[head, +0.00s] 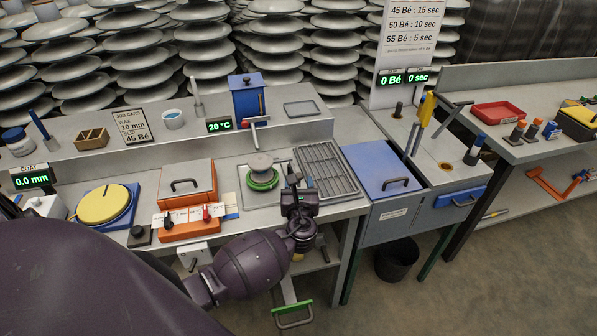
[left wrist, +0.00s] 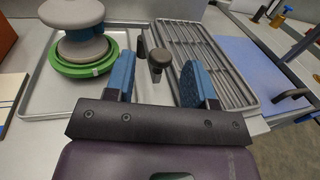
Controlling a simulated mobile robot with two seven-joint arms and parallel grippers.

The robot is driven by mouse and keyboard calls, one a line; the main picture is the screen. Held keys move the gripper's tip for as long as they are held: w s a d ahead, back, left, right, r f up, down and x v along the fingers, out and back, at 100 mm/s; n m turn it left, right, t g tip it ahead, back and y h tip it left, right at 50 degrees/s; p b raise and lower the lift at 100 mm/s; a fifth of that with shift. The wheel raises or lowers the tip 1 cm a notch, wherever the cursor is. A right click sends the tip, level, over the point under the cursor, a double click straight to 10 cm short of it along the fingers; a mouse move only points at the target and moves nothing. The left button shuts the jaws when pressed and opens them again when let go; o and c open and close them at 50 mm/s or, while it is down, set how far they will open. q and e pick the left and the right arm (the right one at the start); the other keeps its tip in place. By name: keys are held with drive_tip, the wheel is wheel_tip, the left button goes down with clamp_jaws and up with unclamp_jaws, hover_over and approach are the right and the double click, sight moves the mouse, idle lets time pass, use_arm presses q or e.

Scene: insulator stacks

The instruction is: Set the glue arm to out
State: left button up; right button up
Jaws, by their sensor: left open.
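My left gripper (head: 299,188) is at the front of the bench, between the tray with the insulator and the slatted rack. In the left wrist view its two blue fingers (left wrist: 160,82) are apart. A dark rounded knob on a short stem (left wrist: 161,60) shows between and beyond the fingertips; I cannot tell whether they touch it. No part is clearly marked as the glue arm. A pale bar with a red end (head: 255,121) sticks out below the blue box (head: 247,98) at the back. My right gripper is not in view.
A grey insulator on a green ring (head: 262,178) stands on the tray left of the gripper. The slatted rack (head: 325,168) and a blue lid with a handle (head: 383,168) lie to the right. An orange box (head: 187,184) stands further left.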

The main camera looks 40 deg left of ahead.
use_arm(q)
drive_tip(key=shift+x, duration=2.75)
clamp_jaws()
